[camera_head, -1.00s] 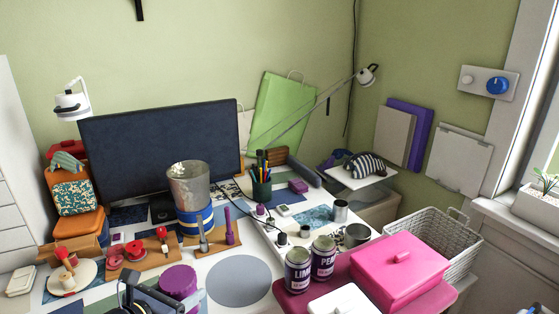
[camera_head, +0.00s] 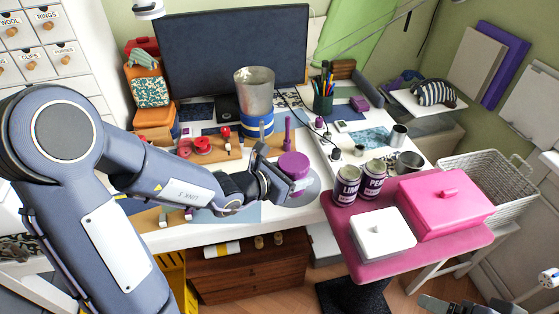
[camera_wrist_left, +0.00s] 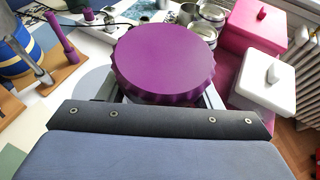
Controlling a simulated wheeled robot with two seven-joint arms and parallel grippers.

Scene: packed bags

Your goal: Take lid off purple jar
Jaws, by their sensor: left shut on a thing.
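A round purple lid (camera_head: 293,165) with a ridged rim is at my left gripper (camera_head: 298,186), above the desk's front edge and over the grey round mat (camera_head: 312,193). The lid also fills the middle of the left wrist view (camera_wrist_left: 163,60), with parts of the fingers showing below and beside it. My left gripper is shut on the purple jar. The jar's body under the lid is hidden, so I cannot tell whether lid and body are together. A dark part at the bottom right may be my right gripper (camera_head: 440,306); its jaws are unclear.
Behind are a metal bucket (camera_head: 255,90), a wooden board with tools, and the monitor (camera_head: 235,62). To the right, the pink stand (camera_head: 342,222) holds two labelled cans, a white box (camera_head: 382,234) and a pink box (camera_head: 440,202). A wire basket (camera_head: 500,185) stands beyond.

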